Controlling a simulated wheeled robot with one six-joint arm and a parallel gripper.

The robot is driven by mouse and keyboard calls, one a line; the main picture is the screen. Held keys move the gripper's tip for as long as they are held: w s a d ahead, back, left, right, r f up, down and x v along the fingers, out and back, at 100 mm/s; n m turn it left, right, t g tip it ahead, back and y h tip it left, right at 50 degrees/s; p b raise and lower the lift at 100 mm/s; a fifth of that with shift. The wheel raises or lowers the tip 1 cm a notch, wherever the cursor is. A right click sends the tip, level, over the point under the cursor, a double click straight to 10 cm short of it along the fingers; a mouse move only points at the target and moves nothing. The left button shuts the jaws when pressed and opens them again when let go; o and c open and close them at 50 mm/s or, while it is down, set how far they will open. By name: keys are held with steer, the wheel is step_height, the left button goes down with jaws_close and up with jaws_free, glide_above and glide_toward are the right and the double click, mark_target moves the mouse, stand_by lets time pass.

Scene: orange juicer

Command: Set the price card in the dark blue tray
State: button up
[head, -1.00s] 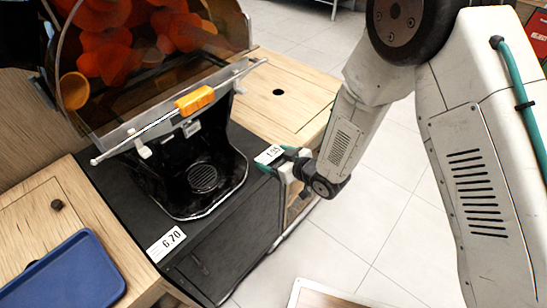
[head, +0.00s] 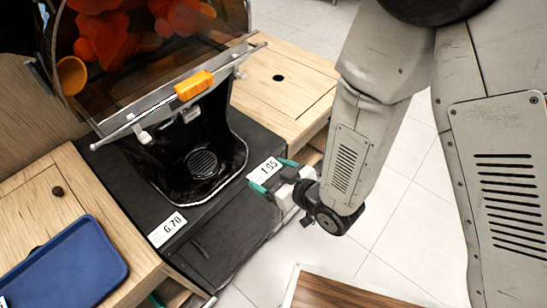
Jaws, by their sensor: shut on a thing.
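A white price card reading 1.95 (head: 264,171) is between the teal fingertips of my gripper (head: 273,175), which is shut on it. The gripper holds it at the right front of the juicer's black counter; its height above that surface is hard to tell. The dark blue tray (head: 70,268) lies on the wooden counter at the lower left, well left of my gripper, and is cut off by the picture edge. A second price card reading 6.70 (head: 167,229) lies at the black counter's front left edge.
The orange juicer (head: 203,130) with its clear cover and orange handle (head: 194,85) stands behind the cards. A wood-topped surface (head: 340,292) is at the bottom. Tiled floor is open at right.

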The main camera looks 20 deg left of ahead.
steer(key=shift+s+d+r, duration=0.1)
steer(key=shift+s+d, duration=0.15)
steer(key=shift+s, duration=0.4)
steer(key=w+d+f+m+t+h, duration=0.1)
steer(key=w+d+m+t+h, duration=0.55)
steer(key=w+d, duration=1.15)
steer(key=w+d+m+h, duration=0.2)
steer(key=d+m, duration=0.1)
steer(key=d, duration=0.8)
steer(key=w+d+f+m+t+h, duration=0.1)
steer(key=w+d+m+h, duration=0.1)
steer(key=d, duration=0.9)
steer(key=shift+w+m+h, duration=0.35)
steer(key=shift+m+h, duration=0.3)
steer(key=shift+h, duration=0.1)
steer(key=shift+f, duration=0.1)
